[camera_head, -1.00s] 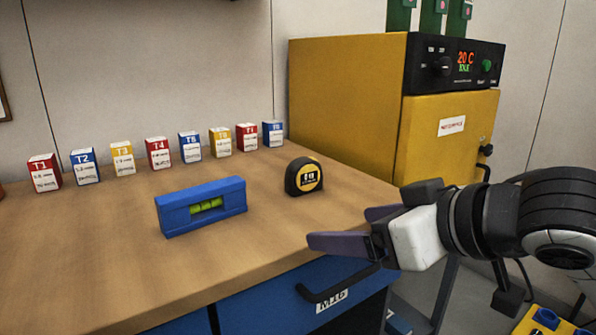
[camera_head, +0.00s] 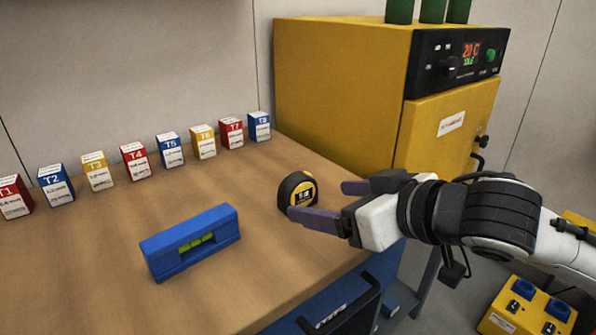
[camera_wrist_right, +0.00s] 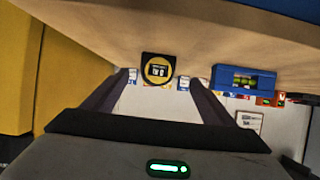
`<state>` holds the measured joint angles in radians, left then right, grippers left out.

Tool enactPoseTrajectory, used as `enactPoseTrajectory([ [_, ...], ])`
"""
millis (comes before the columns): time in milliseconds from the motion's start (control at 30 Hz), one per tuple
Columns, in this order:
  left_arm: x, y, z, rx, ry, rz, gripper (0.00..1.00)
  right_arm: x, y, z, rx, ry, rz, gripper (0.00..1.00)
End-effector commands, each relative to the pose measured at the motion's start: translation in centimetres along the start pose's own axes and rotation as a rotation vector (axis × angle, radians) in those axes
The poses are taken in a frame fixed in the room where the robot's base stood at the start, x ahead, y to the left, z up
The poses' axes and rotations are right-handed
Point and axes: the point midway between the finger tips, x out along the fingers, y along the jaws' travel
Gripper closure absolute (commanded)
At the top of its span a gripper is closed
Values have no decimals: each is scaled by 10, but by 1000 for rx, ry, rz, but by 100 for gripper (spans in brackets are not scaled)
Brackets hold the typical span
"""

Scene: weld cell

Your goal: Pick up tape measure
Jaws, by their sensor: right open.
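The tape measure (camera_head: 298,191) is black with a yellow face and stands on the wooden workbench near its right edge. My right gripper (camera_head: 330,203) is open beside it, with its purple fingers pointing left toward the tape measure; the near finger overlaps its lower edge in the head view. In the right wrist view the tape measure (camera_wrist_right: 158,69) shows ahead, between and just beyond the two fingertips (camera_wrist_right: 158,80). The fingers are not closed on it. My left gripper is not in view.
A blue spirit level (camera_head: 190,243) lies left of the tape measure on the workbench (camera_head: 110,270). Several small numbered boxes (camera_head: 134,161) line the back. A yellow oven (camera_head: 340,95) stands behind on the right. An open drawer (camera_head: 350,312) juts out at the front.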

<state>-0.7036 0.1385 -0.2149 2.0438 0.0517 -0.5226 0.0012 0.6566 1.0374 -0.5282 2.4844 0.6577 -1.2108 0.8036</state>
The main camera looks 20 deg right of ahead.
Motion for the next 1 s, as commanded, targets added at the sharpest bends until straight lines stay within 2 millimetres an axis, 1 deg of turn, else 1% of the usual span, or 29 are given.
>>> enactPoseTrajectory([
  [33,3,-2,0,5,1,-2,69,8,0,1,4,0,-2,22],
  [100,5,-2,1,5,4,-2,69,18,0,1,4,2,-2,22],
  [333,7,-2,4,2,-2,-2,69,34,1,0,2,2,0,22],
  [500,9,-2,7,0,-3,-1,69,60,5,-2,1,1,0,22],
  [600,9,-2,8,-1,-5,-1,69,72,4,-2,3,1,-1,22],
  [700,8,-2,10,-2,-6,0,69,77,5,-2,1,1,0,22],
  [900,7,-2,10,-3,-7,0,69,78,5,-2,1,1,0,22],
  [933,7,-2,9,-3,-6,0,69,78,5,-2,1,1,0,23],
  [1000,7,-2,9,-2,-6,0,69,78,5,-2,1,1,0,35],
])
